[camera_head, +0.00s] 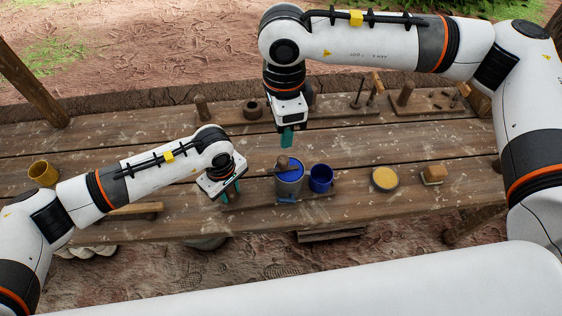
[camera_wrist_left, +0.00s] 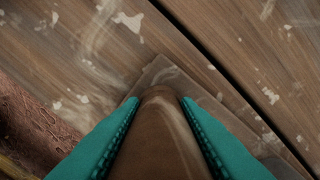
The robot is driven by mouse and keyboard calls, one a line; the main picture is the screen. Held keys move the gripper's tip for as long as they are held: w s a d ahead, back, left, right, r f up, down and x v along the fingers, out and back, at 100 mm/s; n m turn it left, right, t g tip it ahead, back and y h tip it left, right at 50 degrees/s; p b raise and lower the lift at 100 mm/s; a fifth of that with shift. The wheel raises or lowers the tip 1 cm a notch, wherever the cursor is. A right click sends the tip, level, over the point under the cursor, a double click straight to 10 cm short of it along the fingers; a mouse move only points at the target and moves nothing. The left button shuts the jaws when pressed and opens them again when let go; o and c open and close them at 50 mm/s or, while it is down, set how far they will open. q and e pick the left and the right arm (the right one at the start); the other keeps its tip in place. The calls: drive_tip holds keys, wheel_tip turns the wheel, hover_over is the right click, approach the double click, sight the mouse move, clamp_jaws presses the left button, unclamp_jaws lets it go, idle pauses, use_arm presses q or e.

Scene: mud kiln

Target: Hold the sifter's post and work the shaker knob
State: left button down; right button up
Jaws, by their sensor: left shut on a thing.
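The sifter stands near the table's front edge: a blue-grey cylinder (camera_head: 289,181) with a wooden knob (camera_head: 283,163) on top, on a wooden base (camera_head: 262,198). My left gripper (camera_head: 230,192) is left of the cylinder. In the left wrist view its teal fingers (camera_wrist_left: 160,112) are shut on a brown wooden post (camera_wrist_left: 160,145), which rises from a wooden base (camera_wrist_left: 165,72). The post is mostly hidden by the gripper in the head view. My right gripper (camera_head: 287,138) points down above and behind the knob, apart from it. Its finger gap is not clear.
A blue mug (camera_head: 321,178) stands close right of the cylinder. A round container of yellow material (camera_head: 385,179) and a wooden block (camera_head: 434,174) lie further right. A yellow mug (camera_head: 43,173) is far left. Wooden tool boards (camera_head: 425,103) line the back.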

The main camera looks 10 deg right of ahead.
sight(283, 159)
drive_tip(key=shift+o, duration=0.4)
drive_tip(key=shift+o, duration=0.7)
wheel_tip(283, 159, down, 11)
drive_tip(key=n, duration=0.8)
drive_tip(key=shift+f, duration=0.2)
clamp_jaws()
